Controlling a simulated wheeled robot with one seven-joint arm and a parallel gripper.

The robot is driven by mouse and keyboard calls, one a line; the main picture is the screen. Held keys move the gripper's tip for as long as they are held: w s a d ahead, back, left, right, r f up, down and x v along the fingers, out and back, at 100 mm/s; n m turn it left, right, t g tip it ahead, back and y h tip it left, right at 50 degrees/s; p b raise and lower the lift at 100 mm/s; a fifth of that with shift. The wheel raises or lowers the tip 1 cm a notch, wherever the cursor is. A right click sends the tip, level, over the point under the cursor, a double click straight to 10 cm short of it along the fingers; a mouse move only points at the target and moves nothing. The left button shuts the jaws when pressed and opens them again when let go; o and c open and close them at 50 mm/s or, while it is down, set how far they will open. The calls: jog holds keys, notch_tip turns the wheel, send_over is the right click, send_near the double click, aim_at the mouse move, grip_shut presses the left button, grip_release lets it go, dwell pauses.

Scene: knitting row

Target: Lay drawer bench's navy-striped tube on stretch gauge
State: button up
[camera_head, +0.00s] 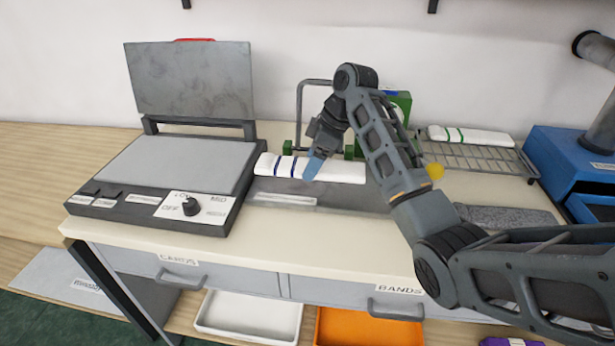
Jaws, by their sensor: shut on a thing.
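The white tube with navy stripes (342,171) lies flat, crosswise, at the back middle of the bench. My gripper (314,167) comes down on it from above, its blue finger against the tube's middle, and is shut on it. The tube is over or on a dark grey plate (345,195) in front of an upright metal hoop (299,110) with green blocks at its foot. This looks like the stretch gauge, but its label cannot be read. I cannot tell whether the tube touches the plate. My arm hides part of the area to the right.
A press with a raised lid (190,80) and a dial stands at left. A green-striped white tube (470,136) lies on a wire rack (480,157) at right, near a blue machine (560,165). A grey pad (510,216) lies in front. The bench's front strip is clear.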

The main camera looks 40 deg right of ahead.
aim_at(308, 187)
jog(key=shift+w+a+f, duration=0.3)
jog(key=shift+w+f, duration=0.15)
jog(key=shift+w, duration=0.25)
jog(key=shift+f+p, duration=0.35)
jog(key=shift+f, duration=1.7)
jog(key=shift+f, duration=0.15)
jog(key=o, duration=1)
jog(key=v, duration=1.1)
jog(key=shift+w+b, duration=0.1)
jog(key=shift+b, duration=0.3)
jog(key=shift+s+d+r, duration=0.1)
jog(key=shift+s+r, duration=0.1)
jog(key=shift+r, duration=0.45)
